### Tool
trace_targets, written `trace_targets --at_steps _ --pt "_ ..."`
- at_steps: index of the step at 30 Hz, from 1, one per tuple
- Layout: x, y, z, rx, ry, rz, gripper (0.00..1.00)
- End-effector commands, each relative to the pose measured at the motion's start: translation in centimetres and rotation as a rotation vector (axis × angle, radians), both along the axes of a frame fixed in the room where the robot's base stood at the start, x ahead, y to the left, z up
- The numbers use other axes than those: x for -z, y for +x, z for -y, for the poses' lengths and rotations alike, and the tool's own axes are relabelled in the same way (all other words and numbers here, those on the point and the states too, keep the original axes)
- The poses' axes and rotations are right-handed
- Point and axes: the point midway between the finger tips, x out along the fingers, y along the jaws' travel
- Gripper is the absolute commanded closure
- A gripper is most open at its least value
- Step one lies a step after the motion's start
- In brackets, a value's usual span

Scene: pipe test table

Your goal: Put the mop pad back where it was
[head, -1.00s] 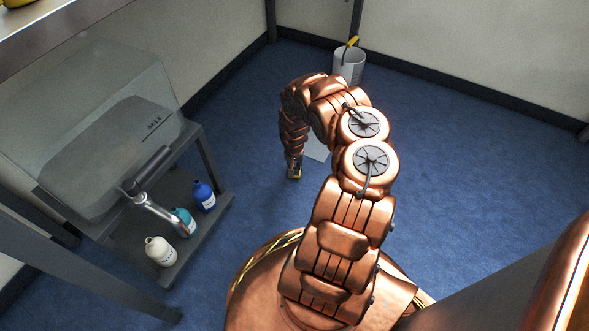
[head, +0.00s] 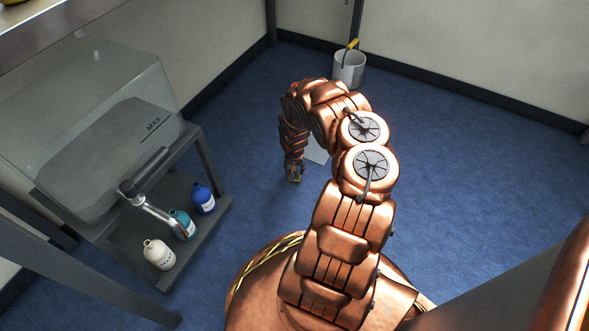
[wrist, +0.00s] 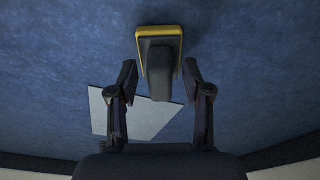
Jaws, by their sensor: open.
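A yellow-edged dark grey pad with a raised grip block (wrist: 161,48), apparently the mop pad, shows at the top middle of the wrist view. My gripper (wrist: 159,72) is open, with one finger on each side of the grip block and a gap on both sides. I cannot tell how far the fingertips are above the floor. In the head view my gripper (head: 294,178) hangs low over the blue floor, and the pad is mostly hidden there. A pale square sheet (wrist: 140,116) lies flat on the floor beside the pad; it also shows behind my arm in the head view (head: 318,151).
A white bucket (head: 348,70) with a yellow-handled item stands by the back wall. At left, a clear tank (head: 85,90) sits on a grey stand, with white (head: 159,255), teal (head: 182,225) and blue (head: 203,198) bottles on its lower shelf. The floor (head: 470,160) at right is clear.

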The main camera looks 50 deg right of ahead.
Motion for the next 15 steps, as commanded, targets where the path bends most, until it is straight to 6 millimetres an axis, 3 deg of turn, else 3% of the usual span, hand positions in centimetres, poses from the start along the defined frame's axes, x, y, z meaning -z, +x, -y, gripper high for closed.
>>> trace_targets --at_steps 5,15 --pt "-0.5 0.0 0.1 0.002 -0.001 0.001 0.51" --pt "-5.1 -0.4 -0.6 -0.001 0.0 -0.002 0.51"
